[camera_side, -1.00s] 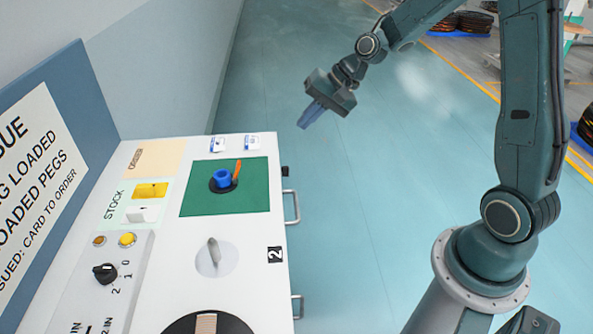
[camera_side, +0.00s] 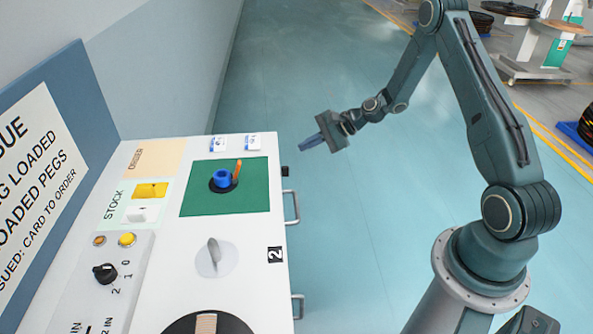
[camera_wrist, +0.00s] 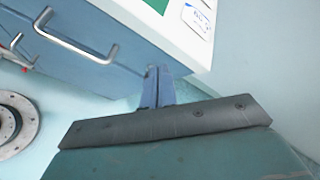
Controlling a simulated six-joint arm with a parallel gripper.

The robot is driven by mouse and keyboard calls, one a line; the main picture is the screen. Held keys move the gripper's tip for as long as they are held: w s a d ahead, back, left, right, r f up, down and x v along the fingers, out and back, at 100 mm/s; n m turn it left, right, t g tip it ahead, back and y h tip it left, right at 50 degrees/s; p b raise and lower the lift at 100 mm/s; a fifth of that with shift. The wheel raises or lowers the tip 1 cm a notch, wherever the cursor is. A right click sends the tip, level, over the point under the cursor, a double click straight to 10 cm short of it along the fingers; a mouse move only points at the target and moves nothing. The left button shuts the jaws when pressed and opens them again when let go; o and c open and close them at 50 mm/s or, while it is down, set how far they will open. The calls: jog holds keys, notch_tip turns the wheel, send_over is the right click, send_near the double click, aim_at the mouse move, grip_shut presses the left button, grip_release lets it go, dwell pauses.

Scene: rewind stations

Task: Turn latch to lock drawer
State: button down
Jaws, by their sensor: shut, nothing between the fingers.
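The drawer front shows in the wrist view as a blue-grey panel with a metal handle (camera_wrist: 75,38); the handle also shows at the bench's right side (camera_side: 291,207). A small dark piece (camera_side: 285,171) sits on that side above the handle; I cannot tell if it is the latch. A grey turn knob (camera_side: 213,254) stands on a pale disc on the bench top. My gripper (camera_side: 303,146) is shut and empty, in free air right of the bench's far corner. Its fingers (camera_wrist: 158,75) show in the wrist view, apart from the handle.
The white bench (camera_side: 245,235) carries a green mat (camera_side: 200,206) with a blue ring (camera_side: 222,178) and an orange piece (camera_side: 237,168). A second handle (camera_side: 297,306) is nearer the camera. A black switch (camera_side: 105,272) is at left.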

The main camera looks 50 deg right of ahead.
aim_at(284, 171)
jog(key=d+f+m+t, duration=0.2)
jog(key=d+f+m, duration=0.2)
jog(key=f, duration=0.3)
jog(key=shift+s+d+f+m, duration=0.15)
jog(key=shift+s+f+m, duration=0.2)
jog(key=shift+m, duration=0.45)
jog(key=shift+w, duration=0.15)
jog(key=w+a, duration=0.4)
jog(key=a, duration=0.1)
jog(key=shift+w, duration=0.4)
jog(key=shift+f, duration=0.3)
dwell(0.3)
jog(key=shift+s+a+f, duration=0.25)
jog(key=shift+s+a, duration=0.25)
dwell(0.4)
jog(key=shift+s+a+f, duration=0.35)
jog(key=shift+f, duration=0.1)
dwell(0.5)
jog(key=shift+s+a+r, duration=0.2)
jog(key=shift+r, duration=0.1)
dwell(0.5)
